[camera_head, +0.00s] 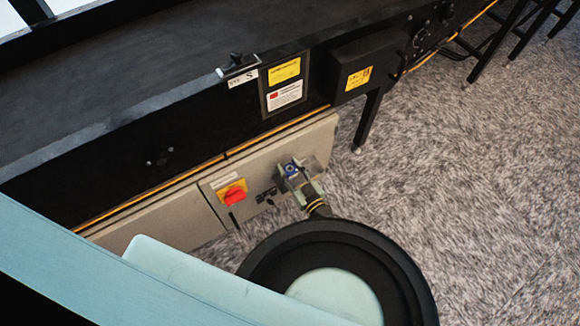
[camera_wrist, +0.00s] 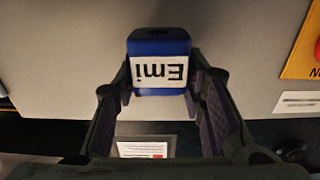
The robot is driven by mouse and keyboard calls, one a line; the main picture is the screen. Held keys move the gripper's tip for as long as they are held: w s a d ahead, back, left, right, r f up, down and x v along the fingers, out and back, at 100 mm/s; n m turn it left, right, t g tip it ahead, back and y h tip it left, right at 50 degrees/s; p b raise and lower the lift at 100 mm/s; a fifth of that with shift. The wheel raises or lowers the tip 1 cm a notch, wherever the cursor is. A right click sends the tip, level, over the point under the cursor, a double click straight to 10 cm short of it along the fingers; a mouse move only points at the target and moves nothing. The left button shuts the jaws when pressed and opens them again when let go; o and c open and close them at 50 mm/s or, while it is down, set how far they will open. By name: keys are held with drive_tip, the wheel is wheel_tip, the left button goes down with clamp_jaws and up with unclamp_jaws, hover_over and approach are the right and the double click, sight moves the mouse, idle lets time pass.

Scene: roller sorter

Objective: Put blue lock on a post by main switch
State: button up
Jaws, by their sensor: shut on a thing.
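My gripper (camera_head: 293,174) is shut on a blue lock (camera_head: 291,168) in front of the grey cabinet panel, right of the main switch. In the wrist view the blue lock (camera_wrist: 159,45) sits between the two fingertips, with a white label reading "Emi" upside down. The main switch (camera_head: 233,192) is a red knob on a yellow plate; its edge also shows at the right of the wrist view (camera_wrist: 316,48). Small black fittings (camera_head: 266,195), possibly the posts, are between the switch and my gripper. Whether the lock touches the panel cannot be told.
A clear holder (camera_wrist: 140,149) with a white and red label shows between my fingers, below the lock in the wrist view. The black conveyor frame (camera_head: 120,150) overhangs the cabinet (camera_head: 150,222). A black box (camera_head: 372,62) and a leg stand to the right.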

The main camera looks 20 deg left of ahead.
drive_tip(key=shift+f, duration=0.25)
